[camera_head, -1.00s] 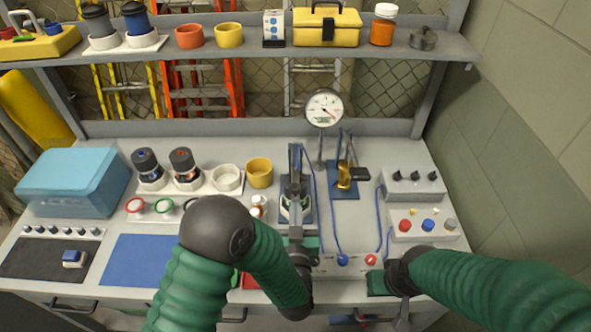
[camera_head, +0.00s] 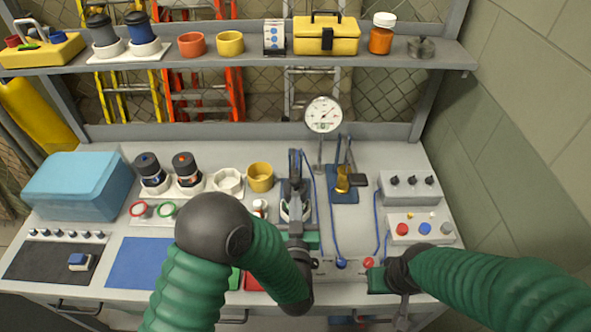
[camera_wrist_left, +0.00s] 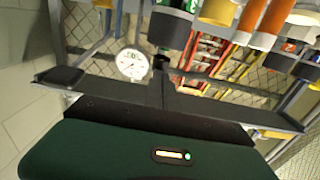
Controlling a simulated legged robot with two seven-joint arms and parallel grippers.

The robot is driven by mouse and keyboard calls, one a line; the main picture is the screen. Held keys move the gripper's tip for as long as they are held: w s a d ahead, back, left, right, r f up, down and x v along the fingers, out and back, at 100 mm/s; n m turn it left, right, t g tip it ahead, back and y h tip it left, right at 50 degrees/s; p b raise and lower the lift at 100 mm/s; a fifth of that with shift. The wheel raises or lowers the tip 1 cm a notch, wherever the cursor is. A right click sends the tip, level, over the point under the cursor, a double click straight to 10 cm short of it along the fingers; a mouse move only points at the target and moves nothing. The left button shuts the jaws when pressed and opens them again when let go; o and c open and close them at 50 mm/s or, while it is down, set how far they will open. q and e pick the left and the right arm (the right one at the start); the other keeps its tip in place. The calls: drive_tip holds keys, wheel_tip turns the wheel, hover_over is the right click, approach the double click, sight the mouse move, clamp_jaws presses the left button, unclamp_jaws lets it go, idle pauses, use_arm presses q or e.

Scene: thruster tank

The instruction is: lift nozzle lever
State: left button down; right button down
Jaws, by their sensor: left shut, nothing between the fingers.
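A fixture on a blue base (camera_head: 284,213) stands at the middle of the bench, with a dark upright part (camera_head: 295,165) that may be the nozzle lever. To its right, a brass nozzle-like piece (camera_head: 342,180) stands on another blue base. My left gripper (camera_head: 297,225) is at the front of the middle fixture. Its jaws are shut and empty, and the contact with the fixture is hard to make out. The left wrist view shows the dark jaws (camera_wrist_left: 160,95) closed together. My right gripper (camera_head: 377,279) is low at the bench's front edge; its fingers are not clear.
A pressure gauge (camera_head: 323,114) stands behind the fixtures. Blue hoses run down to the front ports. Control boxes (camera_head: 419,228) are on the right. Cups and jars (camera_head: 189,172) and a blue bin (camera_head: 78,186) are on the left. A loaded shelf (camera_head: 220,55) spans the back.

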sight(296, 188)
use_arm(q)
drive_tip(key=r+p, duration=0.1)
drive_tip(key=r, duration=0.1)
drive_tip(key=w+r+p, duration=0.1)
drive_tip(key=r+p, duration=0.1)
drive_tip(key=shift+r, duration=0.25)
drive_tip(key=w+r+p, duration=0.1)
drive_tip(key=r, duration=0.1)
drive_tip(key=w+r+p, duration=0.1)
drive_tip(key=r, duration=0.1)
drive_tip(key=shift+w, duration=0.1)
drive_tip(key=shift+w+r+p, duration=0.45)
drive_tip(key=shift+w+r, duration=1.4)
drive_tip(key=shift+w, duration=1.75)
drive_tip(key=shift+w+r+p, duration=0.45)
drive_tip(key=shift+w+r, duration=1.35)
drive_tip(key=shift+w, duration=1.8)
drive_tip(key=s, duration=0.7)
drive_tip(key=shift+b, duration=0.3)
